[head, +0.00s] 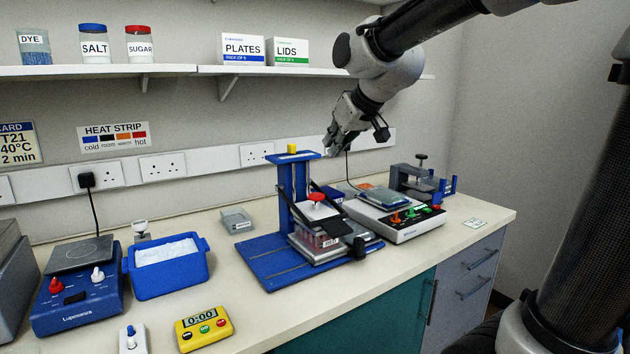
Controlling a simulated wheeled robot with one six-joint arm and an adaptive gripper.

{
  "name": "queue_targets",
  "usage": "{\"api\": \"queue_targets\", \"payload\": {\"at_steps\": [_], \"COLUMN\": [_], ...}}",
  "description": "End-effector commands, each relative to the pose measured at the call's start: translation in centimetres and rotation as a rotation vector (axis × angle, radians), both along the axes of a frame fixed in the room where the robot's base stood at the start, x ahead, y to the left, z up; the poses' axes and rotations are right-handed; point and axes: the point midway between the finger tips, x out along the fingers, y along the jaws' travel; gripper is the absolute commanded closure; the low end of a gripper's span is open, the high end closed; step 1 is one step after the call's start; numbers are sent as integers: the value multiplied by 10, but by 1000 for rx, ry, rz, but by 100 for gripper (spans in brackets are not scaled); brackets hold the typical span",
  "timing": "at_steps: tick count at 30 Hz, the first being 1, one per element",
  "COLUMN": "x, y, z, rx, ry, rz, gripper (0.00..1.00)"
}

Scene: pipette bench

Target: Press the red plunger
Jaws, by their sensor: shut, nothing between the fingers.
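The red plunger (317,197) is a flat red knob on top of the white-topped pipetting head of the blue stand (271,264). A clear labelled box (318,240) sits under the head. My gripper (329,152) is shut and empty. In the picture it is above and slightly right of the plunger, beside the top of the upright, and apart from the plunger. Its exact depth relative to the stand is hard to tell.
Left are a blue ice tray (166,266), a blue hotplate (80,296) and a yellow timer (204,328). A shelf (170,70) runs along the wall.

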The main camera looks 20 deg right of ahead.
Motion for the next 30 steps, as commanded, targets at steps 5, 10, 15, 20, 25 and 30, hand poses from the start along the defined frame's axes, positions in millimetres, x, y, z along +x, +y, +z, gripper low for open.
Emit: {"api": "queue_targets", "payload": {"at_steps": [5,10,15,20,25,30], "x": [0,4,21,44,67,66], "y": [0,1,7,14,22,22], "z": [-1,-6,-25,-50,-75,-99], "rx": [-1,-2,-2,-2,-2,-2], "ry": [2,5,8,8,8,6], "rz": [0,0,0,0,-1,0], "gripper": [100,100,100,100,100,100]}}
